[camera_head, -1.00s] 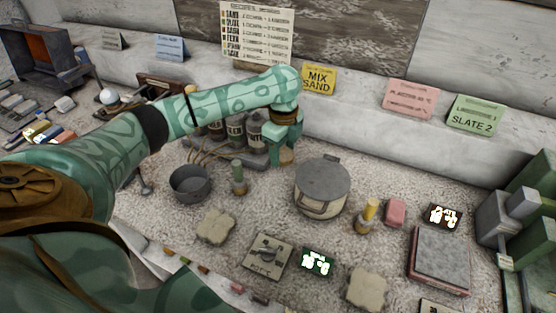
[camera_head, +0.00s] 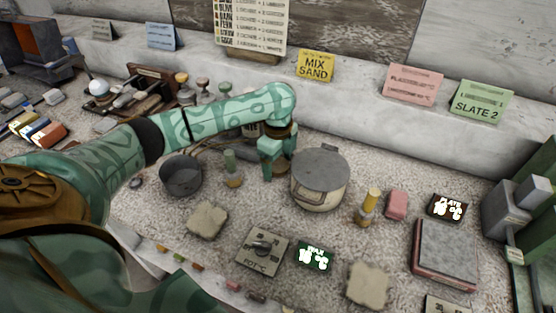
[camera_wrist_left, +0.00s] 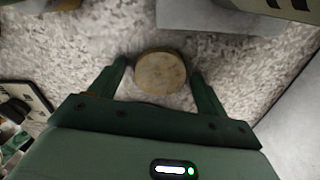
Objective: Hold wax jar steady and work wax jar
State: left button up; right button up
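My left gripper (camera_head: 278,163) points down beside the lidded pot (camera_head: 320,180), on its left. A small round tan-topped thing (camera_wrist_left: 160,73) shows between its fingertips in the left wrist view. It may be the wax jar, but no label shows. The fingers (camera_wrist_left: 158,76) stand apart, one on each side of it, with a narrow gap visible on both sides. In the head view the tan thing (camera_head: 282,170) is mostly hidden by the fingers. My right gripper is in neither view.
A dark open pot (camera_head: 181,176) and a small green-topped tool (camera_head: 232,170) stand left of the gripper. A yellow-topped tool (camera_head: 368,205) is right of the lidded pot. A dial plate (camera_head: 263,250) and a green display (camera_head: 314,256) lie in front.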

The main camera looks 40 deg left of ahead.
aim_at(278, 164)
pick_arm(q)
notch_tip(278, 164, up, 12)
jog(key=p, duration=0.6)
jog(key=shift+r, duration=0.2)
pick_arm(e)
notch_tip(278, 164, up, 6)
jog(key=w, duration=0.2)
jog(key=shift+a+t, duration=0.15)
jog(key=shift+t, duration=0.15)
